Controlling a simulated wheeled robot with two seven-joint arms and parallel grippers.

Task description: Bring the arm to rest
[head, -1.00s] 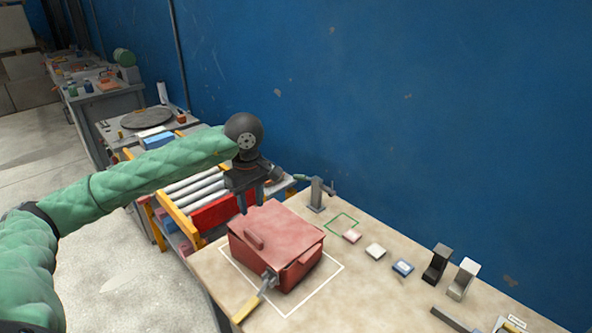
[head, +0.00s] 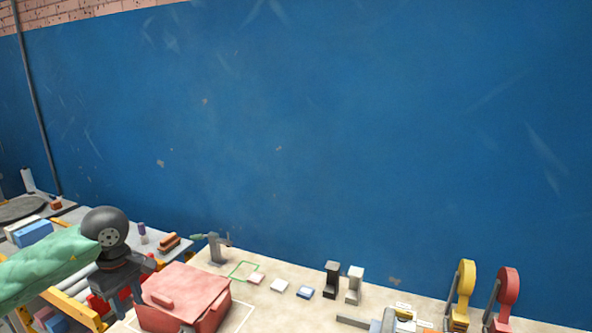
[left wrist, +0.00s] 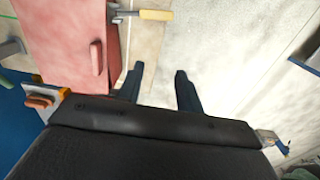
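My left arm comes in from the left in the head view, in a green quilted sleeve. My left gripper (head: 124,302) hangs fingers down at the left side of the red lidded box (head: 184,296). In the left wrist view my left gripper's two fingers (left wrist: 161,90) are spread apart with nothing between them. The red box also shows there (left wrist: 72,45), beside the fingers and apart from them. The box's lid is shut. My right gripper is in neither view.
The pale bench (head: 255,309) holds small blocks (head: 279,286), a green outlined square (head: 243,271), a grey stand (head: 216,249), black and white holders (head: 331,279), and yellow and red clamps (head: 463,293) at the right. A blue wall (head: 330,140) stands behind.

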